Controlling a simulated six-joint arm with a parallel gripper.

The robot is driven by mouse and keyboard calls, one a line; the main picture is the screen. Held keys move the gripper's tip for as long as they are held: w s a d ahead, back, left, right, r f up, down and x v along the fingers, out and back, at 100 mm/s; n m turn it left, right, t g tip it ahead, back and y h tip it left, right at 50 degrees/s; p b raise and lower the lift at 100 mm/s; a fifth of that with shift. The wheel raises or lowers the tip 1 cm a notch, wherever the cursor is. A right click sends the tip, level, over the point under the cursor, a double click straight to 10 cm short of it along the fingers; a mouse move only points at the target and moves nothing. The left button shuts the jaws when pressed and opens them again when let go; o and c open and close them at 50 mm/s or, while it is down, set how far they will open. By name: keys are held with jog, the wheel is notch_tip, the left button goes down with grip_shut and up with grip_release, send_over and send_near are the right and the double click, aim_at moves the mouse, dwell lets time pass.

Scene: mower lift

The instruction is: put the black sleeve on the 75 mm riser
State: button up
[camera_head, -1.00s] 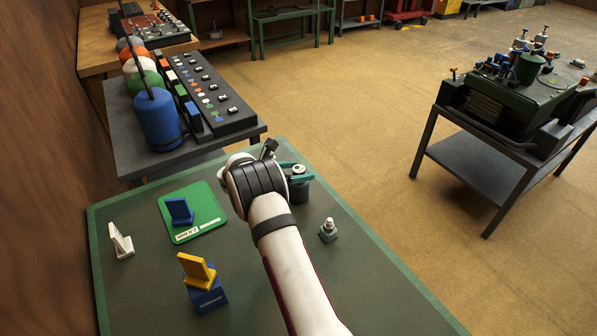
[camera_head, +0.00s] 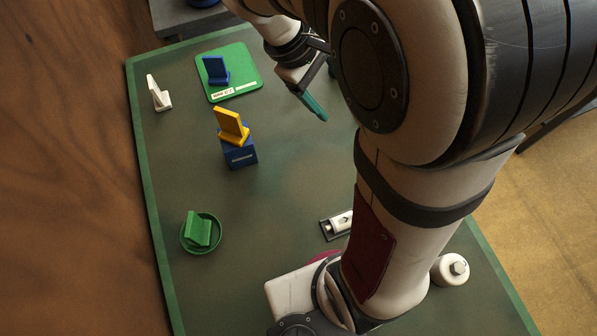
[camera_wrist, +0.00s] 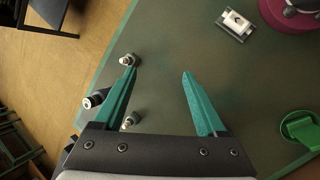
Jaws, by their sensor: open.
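My gripper (camera_wrist: 159,71) is open, with nothing between its two teal fingers in the wrist view. In the head view one teal finger (camera_head: 312,104) shows above the table; my arm hides much of the rest. A dark cylinder with a pale end (camera_wrist: 95,98), possibly the black sleeve, lies outside the left finger in the wrist view. In the head view no black sleeve can be made out. A blue block (camera_head: 240,155) with an unreadable label carries a yellow angled piece (camera_head: 232,124). I cannot tell whether this block is the 75 mm riser.
A blue piece (camera_head: 216,71) stands on a green mat (camera_head: 242,63), beside a white piece (camera_head: 158,95). A green piece (camera_head: 198,228) sits in a green dish (camera_head: 187,246). Small grey fittings (camera_wrist: 127,60) and a switch plate (camera_wrist: 236,25) are on the table.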

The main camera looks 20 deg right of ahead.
jog(key=s+a+m+y, duration=0.3)
jog(key=s+a+m, duration=0.2)
jog(key=s, duration=0.3)
jog(key=s+a+m+t+y, duration=0.1)
jog(key=s+a+m+y, duration=0.3)
jog(key=s+a+m, duration=0.2)
jog(key=s+a, duration=0.1)
jog(key=s, duration=0.1)
jog(key=shift+s+a+f, duration=0.2)
jog(key=shift+s+a, duration=0.05)
jog(key=shift+s, duration=0.15)
